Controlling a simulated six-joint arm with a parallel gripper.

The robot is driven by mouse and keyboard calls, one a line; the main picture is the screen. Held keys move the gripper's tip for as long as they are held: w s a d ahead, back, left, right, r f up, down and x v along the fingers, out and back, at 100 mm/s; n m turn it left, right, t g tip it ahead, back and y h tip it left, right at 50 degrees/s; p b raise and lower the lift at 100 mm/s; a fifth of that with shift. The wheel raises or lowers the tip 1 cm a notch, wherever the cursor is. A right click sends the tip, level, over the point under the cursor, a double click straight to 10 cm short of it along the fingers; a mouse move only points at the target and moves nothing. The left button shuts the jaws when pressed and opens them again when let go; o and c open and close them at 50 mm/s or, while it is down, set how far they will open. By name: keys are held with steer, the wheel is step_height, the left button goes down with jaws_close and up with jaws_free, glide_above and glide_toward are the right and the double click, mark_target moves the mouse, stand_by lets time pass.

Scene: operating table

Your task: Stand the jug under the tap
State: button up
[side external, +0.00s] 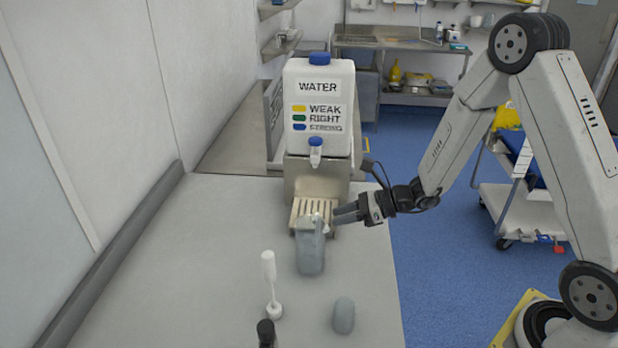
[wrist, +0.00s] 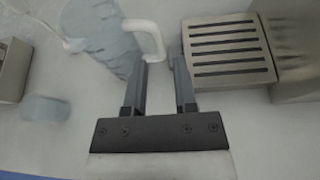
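The jug (side external: 311,252) is a blue-grey vessel on the counter, just in front of the slatted drip stand (side external: 297,222). In the wrist view the jug (wrist: 98,28) is at upper left, its white handle (wrist: 153,36) turned towards my gripper. My gripper (side external: 338,214) is low, right of the jug. In the wrist view my gripper (wrist: 160,64) has its fingers apart, with the handle's near end at or between the tips; contact is not clear. The tap (side external: 316,152) is on the white water container (side external: 319,100), above the slatted stand.
The slatted stand (wrist: 228,50) is close right of my fingers. The counter's left side is clear.

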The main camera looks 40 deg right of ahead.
mark_target(310, 224)
steer(key=shift+x, duration=1.3)
steer(key=shift+x, duration=2.6)
jaws_close()
